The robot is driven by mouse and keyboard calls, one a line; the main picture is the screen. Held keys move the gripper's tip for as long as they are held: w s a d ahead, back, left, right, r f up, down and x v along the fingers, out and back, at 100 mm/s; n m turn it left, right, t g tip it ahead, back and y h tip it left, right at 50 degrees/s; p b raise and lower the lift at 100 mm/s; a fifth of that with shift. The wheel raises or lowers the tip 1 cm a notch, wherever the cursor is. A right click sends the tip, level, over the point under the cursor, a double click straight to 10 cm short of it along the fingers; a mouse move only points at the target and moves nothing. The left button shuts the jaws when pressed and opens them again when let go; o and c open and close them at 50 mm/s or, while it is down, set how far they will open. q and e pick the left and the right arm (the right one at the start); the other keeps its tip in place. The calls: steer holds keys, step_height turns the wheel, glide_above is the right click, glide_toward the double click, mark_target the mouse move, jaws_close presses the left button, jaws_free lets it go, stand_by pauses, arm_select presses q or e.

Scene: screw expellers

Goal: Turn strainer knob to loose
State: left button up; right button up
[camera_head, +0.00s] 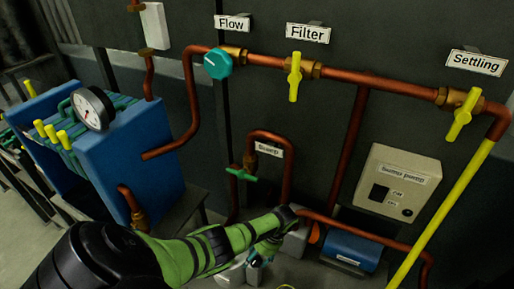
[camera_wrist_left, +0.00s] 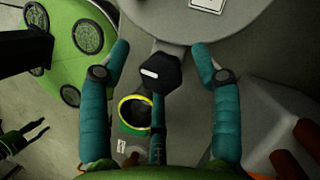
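My left arm reaches down to the bottom middle of the head view, where its gripper (camera_head: 262,252) is small and partly hidden by the arm. In the left wrist view, the two teal fingers of my left gripper (camera_wrist_left: 160,54) are spread apart. A black hexagonal knob with a white mark (camera_wrist_left: 161,73) lies between them, with a gap to each finger. I cannot tell for certain that this is the strainer knob; no strainer label is readable. My right gripper cannot be made out in either view.
The wall carries a teal Flow knob (camera_head: 217,63), a yellow Filter valve (camera_head: 294,77) and a yellow Settling valve (camera_head: 463,114) on copper pipe. A blue unit with a gauge (camera_head: 93,108) stands left. A yellow-rimmed green cup (camera_wrist_left: 134,114) is below the black knob.

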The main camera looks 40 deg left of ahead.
arm_select(q)
steer(key=shift+w+d+r, duration=0.25)
steer(key=shift+w+r, duration=0.05)
steer(key=shift+r, duration=0.1)
steer(key=v, duration=1.1)
steer(key=shift+s+a, duration=0.15)
steer(key=shift+s, duration=0.05)
steer(key=shift+r, duration=0.1)
